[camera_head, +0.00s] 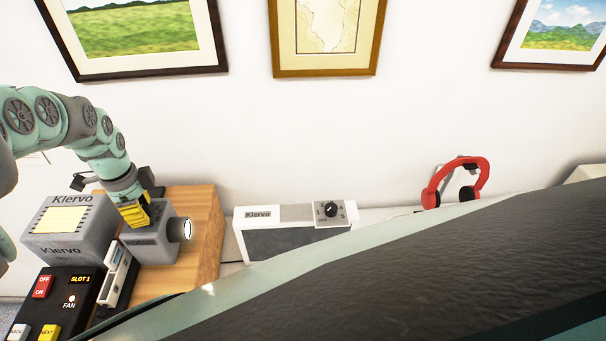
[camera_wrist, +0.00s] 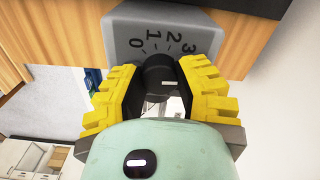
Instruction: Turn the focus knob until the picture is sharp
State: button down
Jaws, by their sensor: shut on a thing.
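A grey projector (camera_head: 152,247) with a bright round lens (camera_head: 187,229) stands at the left in the head view. My gripper (camera_head: 135,212) is at the projector's near left side, and its yellow fingers hide the knob there. In the wrist view, a black knob (camera_wrist: 160,74) sits on a grey panel (camera_wrist: 125,28) with a dial marked 0 to 3. The yellow fingers of my gripper (camera_wrist: 160,92) are on both sides of the knob, shut on it. The knob has a short white mark on its face. No projected picture shows in either view.
The projector stands on a wooden top (camera_head: 208,240). A Klervo box (camera_head: 70,225) and a control panel (camera_head: 55,300) with switches are at its left. A white heater-like unit (camera_head: 290,232) and red headphones (camera_head: 455,180) are to the right. Framed prints (camera_head: 325,35) hang behind.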

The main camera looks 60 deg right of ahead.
jog(key=shift+w+m, duration=0.1)
jog(key=shift+m, duration=1.6)
jog(key=shift+b, duration=0.3)
jog(key=c, duration=0.6)
grip_release()
